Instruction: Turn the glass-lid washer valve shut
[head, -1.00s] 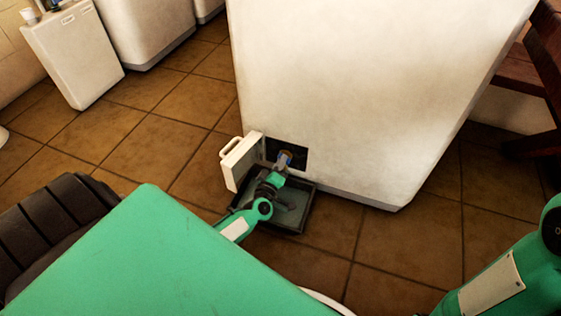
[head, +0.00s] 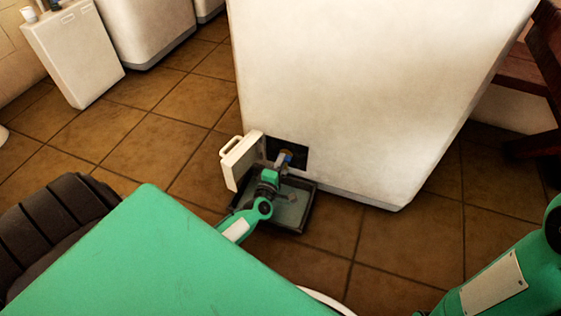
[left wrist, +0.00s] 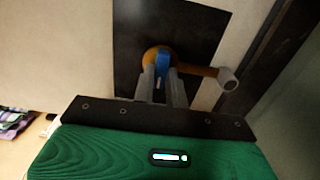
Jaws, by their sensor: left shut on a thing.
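The white washer (head: 350,90) has a small dark opening (head: 301,158) low on its front, with the valve (head: 288,155) inside. In the left wrist view, the valve shows a blue grip (left wrist: 163,58) over an orange-brown round body, with a grey pipe end (left wrist: 229,79) to the right. My left gripper (head: 282,163) reaches into the opening. Its two grey fingers (left wrist: 163,82) are shut on the blue grip, one on each side. The finger ends partly hide the grip. The glass lid is out of view. My right gripper is out of view.
A white hatch cover (head: 240,160) with a handle stands open left of the opening. A dark shallow tray (head: 308,208) lies on the tiled floor below my left wrist. A wooden bench (head: 520,85) stands at the right.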

